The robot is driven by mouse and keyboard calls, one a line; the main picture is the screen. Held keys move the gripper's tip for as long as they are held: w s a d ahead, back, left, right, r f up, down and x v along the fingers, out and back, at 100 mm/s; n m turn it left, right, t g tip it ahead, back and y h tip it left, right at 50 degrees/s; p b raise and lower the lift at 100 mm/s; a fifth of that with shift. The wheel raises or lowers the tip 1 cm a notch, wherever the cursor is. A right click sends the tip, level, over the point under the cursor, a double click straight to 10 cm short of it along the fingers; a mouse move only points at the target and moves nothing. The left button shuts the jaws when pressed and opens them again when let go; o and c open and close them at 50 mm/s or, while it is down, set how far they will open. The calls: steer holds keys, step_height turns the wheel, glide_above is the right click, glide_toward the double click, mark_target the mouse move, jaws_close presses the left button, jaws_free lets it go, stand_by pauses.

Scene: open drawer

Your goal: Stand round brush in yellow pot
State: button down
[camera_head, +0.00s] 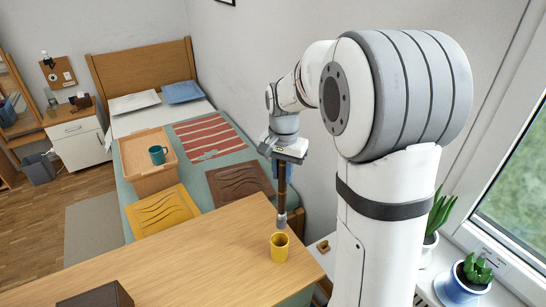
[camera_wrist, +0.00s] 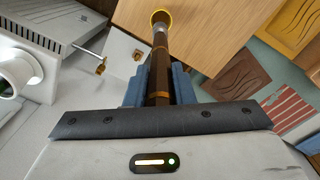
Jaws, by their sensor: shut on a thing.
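My gripper (camera_head: 282,168) is shut on the round brush (camera_head: 282,196), which has a dark brown handle with lighter bands. The brush hangs nearly upright below my gripper, its lower end close above the yellow pot (camera_head: 279,250). The pot stands upright near the right corner of the wooden table. In the wrist view, my blue fingers (camera_wrist: 159,85) sit on both sides of the brush (camera_wrist: 158,55). There the pot's yellow rim (camera_wrist: 161,11) shows as a ring around the brush's far end. Whether that end has entered the opening is hard to tell.
The wooden table (camera_head: 190,255) is mostly clear, with a dark box (camera_head: 97,296) at its front left. A bed behind holds a wooden crate (camera_head: 150,182) with a teal mug, a yellow panel (camera_head: 162,211) and a brown panel (camera_head: 236,183). Potted plants line the windowsill at right.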

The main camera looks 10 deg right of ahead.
mark_target(280, 214)
steer(key=shift+w+f, duration=0.1)
steer(key=shift+w, duration=0.1)
steer(key=shift+s+a+f+b, duration=0.1)
steer(key=shift+s+f+b, duration=0.05)
steer(key=shift+f+b, duration=1.05)
steer(key=shift+f, duration=0.3)
steer(key=shift+f+b, duration=3.6)
steer(key=shift+f, duration=1.45)
steer(key=c, duration=1.2)
jaws_free()
steer(key=shift+o, duration=0.2)
